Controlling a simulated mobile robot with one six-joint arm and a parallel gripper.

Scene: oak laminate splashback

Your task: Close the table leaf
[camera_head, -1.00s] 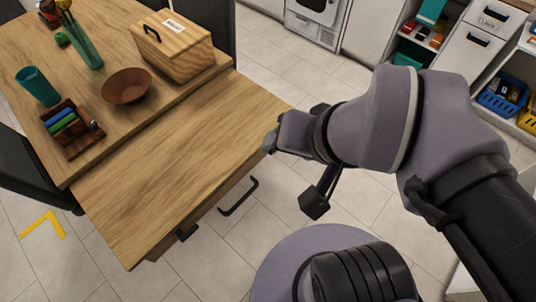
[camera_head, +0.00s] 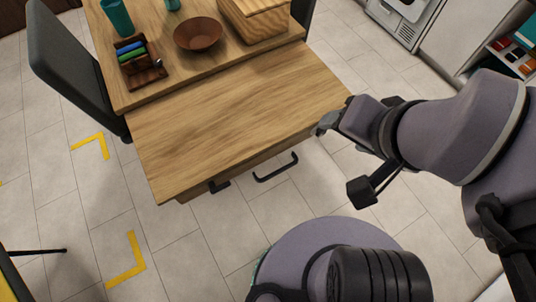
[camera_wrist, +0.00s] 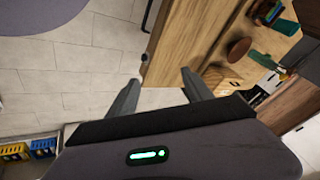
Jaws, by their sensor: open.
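The wooden table leaf (camera_head: 240,115) sticks out from the near side of the table, a little lower than the main top (camera_head: 160,85). A black bar handle (camera_head: 277,168) is on its front, right of a small black fitting (camera_head: 219,186). My gripper (camera_head: 322,127) is beside the leaf's front edge near its right corner; I cannot tell whether it touches. In the wrist view, the two fingers of my gripper (camera_wrist: 160,92) are spread with nothing between them. The leaf (camera_wrist: 185,35) is just ahead, and part of the handle (camera_wrist: 148,15) shows at the top.
On the main top are a brown bowl (camera_head: 198,35), a wooden box (camera_head: 260,22), a teal cup (camera_head: 116,17) and a dark rack (camera_head: 139,70). A dark chair (camera_head: 75,70) stands at left. Tiled floor before the leaf is clear, with yellow marks (camera_head: 128,262).

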